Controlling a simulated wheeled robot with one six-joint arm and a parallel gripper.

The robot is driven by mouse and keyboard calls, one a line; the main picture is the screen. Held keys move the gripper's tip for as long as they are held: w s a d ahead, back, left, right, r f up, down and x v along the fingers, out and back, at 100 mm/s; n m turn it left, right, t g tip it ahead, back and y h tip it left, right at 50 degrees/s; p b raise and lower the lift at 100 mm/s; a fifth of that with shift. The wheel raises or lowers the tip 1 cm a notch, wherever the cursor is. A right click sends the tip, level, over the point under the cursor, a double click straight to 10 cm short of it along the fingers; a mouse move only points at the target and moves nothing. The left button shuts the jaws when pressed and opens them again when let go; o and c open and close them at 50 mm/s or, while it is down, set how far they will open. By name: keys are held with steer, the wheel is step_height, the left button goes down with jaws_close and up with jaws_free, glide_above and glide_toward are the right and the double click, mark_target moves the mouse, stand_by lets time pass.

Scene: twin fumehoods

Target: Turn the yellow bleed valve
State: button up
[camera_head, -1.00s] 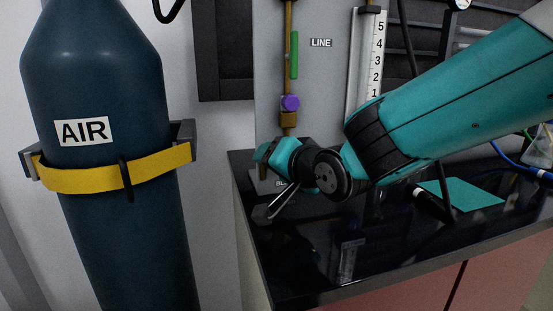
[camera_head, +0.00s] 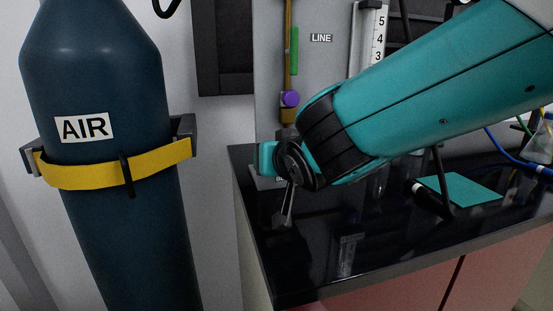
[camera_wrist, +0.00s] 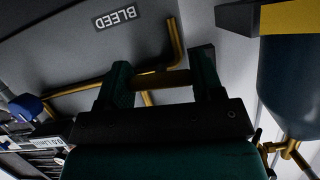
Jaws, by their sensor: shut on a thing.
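In the wrist view, a short yellow bar (camera_wrist: 165,79), which looks like the bleed valve's handle, lies between the two fingers of my gripper (camera_wrist: 160,72). My gripper is shut on it, one finger at each end. A yellow pipe (camera_wrist: 176,42) runs behind it along the grey panel, near the BLEED label (camera_wrist: 116,17). In the head view, my gripper (camera_head: 268,158) is low in front of the panel, at the back left of the black bench. It hides the valve there, and the label below is mostly covered.
A purple knob (camera_head: 290,99) sits on the vertical pipe above my gripper. The dark blue AIR cylinder (camera_head: 110,220) with its yellow strap stands to the left. A teal mat (camera_head: 460,190) lies on the black bench (camera_head: 330,240) at right. The bench's front left is clear.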

stand_by(0.4)
steer(key=o, duration=0.9)
steer(key=v, duration=1.7)
steer(key=shift+s+d+r, duration=0.1)
steer(key=shift+d+r, duration=0.05)
